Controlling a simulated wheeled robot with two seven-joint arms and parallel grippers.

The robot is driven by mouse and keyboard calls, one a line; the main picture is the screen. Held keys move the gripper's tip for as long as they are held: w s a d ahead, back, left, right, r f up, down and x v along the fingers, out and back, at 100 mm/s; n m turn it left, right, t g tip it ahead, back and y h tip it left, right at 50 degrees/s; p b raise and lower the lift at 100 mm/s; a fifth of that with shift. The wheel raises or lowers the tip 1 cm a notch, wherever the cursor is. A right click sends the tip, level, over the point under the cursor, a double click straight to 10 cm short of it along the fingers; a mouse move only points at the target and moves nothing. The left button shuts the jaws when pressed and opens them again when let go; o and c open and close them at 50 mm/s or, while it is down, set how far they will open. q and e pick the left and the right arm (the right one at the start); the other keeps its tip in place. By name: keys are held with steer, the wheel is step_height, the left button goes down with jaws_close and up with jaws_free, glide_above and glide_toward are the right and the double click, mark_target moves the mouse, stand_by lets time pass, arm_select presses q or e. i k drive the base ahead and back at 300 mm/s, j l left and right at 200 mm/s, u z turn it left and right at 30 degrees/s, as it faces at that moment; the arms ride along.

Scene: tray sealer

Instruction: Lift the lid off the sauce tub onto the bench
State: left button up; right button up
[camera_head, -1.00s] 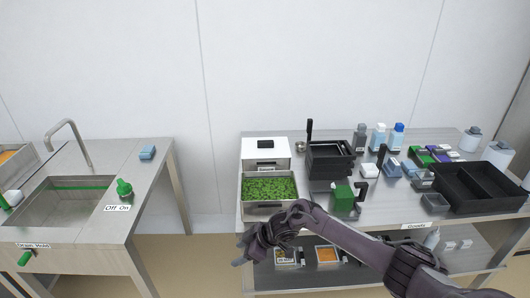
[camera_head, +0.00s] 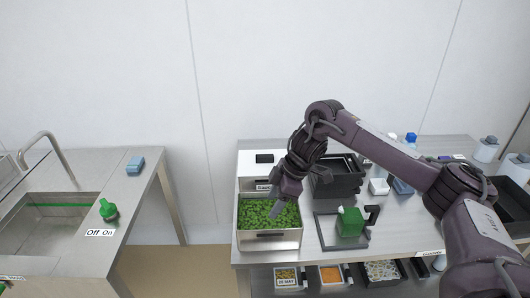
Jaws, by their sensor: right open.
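The sauce tub (camera_head: 250,184) stands at the bench's back left corner, behind a steel pan of chopped greens. A label shows on its front, partly covered by my arm. Its white lid (camera_head: 248,167) is on it, with a black handle (camera_head: 264,158) on top. My right gripper (camera_head: 276,211) points down above the greens, in front of the tub and apart from the lid. It is open and holds nothing that I can see. My left gripper is out of view. The bench (camera_head: 390,235) carries the tub.
The pan of greens (camera_head: 270,240) stands directly in front of the tub. A green block in a dark frame (camera_head: 350,222) and black trays (camera_head: 336,183) stand to its right. Bare bench shows around the frame. A sink unit (camera_head: 100,255) stands left across a gap.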

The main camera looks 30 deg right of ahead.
mark_target(251, 163)
steer(key=i+l, duration=0.75)
steer(key=i, duration=0.15)
